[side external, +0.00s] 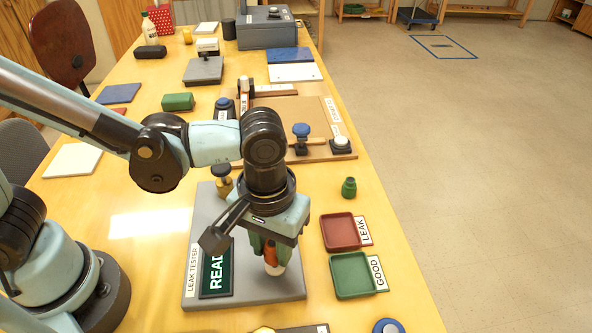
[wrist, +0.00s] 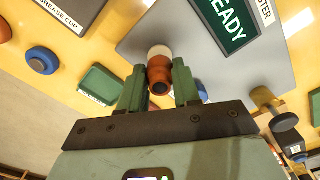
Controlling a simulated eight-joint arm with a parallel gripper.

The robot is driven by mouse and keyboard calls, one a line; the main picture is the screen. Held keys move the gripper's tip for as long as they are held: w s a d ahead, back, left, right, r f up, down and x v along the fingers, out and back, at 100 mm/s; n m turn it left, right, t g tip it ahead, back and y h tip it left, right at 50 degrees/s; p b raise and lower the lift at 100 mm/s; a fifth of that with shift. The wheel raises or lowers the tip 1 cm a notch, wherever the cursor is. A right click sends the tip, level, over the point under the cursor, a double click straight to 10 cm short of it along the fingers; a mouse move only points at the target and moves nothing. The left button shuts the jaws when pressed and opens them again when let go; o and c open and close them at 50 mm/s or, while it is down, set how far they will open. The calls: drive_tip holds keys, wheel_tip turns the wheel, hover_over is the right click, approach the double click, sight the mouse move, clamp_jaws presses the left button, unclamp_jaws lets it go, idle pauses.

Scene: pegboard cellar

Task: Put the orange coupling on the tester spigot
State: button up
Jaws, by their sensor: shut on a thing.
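My gripper (side external: 270,252) points down over the front right part of the grey leak tester plate (side external: 260,285). Its green fingers are shut on the orange coupling (side external: 270,256), which also shows between the fingertips in the wrist view (wrist: 160,76). A white round piece (wrist: 158,52) sits at the coupling's far end, and shows just below it in the side view (side external: 273,270). I cannot tell whether this white piece is the spigot or part of the coupling, nor whether the coupling is seated. The tester's screen (side external: 216,272) reads READY, partly hidden by my arm in the side view.
A red LEAK tray (side external: 340,232) and a green GOOD tray (side external: 351,275) lie right of the tester. A small green fitting (side external: 348,188) stands behind them. A black-topped brass knob (side external: 222,180) rises at the tester's back. A wooden board (side external: 335,146) with fixtures lies farther back.

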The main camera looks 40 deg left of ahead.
drive_tip(key=shift+f, duration=1.05)
idle(1.1)
drive_tip(key=o, duration=1.1)
drive_tip(key=shift+o, duration=0.3)
drive_tip(key=o, duration=0.3)
drive_tip(key=shift+o, duration=0.2)
drive_tip(key=shift+r, duration=3.85)
